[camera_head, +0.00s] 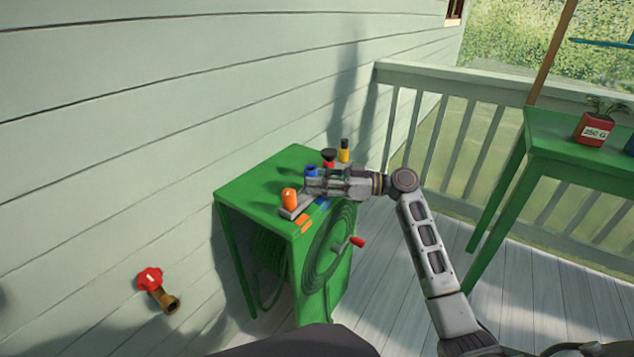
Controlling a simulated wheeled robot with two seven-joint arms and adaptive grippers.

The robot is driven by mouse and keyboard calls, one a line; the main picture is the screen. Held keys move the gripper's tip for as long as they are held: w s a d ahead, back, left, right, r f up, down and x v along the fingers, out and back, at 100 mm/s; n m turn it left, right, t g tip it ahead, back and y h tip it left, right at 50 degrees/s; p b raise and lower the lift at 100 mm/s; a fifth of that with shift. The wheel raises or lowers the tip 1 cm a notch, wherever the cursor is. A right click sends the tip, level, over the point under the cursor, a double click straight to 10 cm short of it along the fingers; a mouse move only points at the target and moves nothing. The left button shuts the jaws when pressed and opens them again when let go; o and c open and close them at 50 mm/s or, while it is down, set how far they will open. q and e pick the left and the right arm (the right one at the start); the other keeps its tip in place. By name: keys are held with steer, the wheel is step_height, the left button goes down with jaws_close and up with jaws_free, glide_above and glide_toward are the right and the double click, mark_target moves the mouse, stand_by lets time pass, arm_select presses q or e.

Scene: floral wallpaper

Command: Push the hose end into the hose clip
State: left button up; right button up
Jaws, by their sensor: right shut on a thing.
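A green hose reel cabinet (250,190) stands against the wall, with a coiled green hose (325,250) in its side. A grey rail (292,212) runs along the top edge, partly hidden by my right gripper. An orange rounded piece (289,197) stands upright at the rail's near end. My right gripper (308,184) reaches in from the right, low over the rail, and is shut on a blue piece (311,171) whose top shows above the fingers. Its lower part is hidden. Which piece is the hose end or the clip I cannot tell. My left gripper is out of view.
A black-and-red piece (329,157) and a yellow-and-black piece (344,151) stand farther back on the cabinet. A red crank handle (357,241) sticks out of its side. A red-handled tap (150,279) is on the wall. A green table (560,145) with a potted plant stands right.

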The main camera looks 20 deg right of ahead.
steer(key=shift+f, duration=0.15)
steer(key=o, duration=1.1)
steer(key=shift+f, duration=0.1)
steer(key=shift+s+f, duration=0.1)
steer(key=shift+r+v, duration=0.15)
steer(key=shift+v, duration=2.85)
steer(key=shift+r+v, duration=0.1)
steer(key=shift+v, duration=2.9)
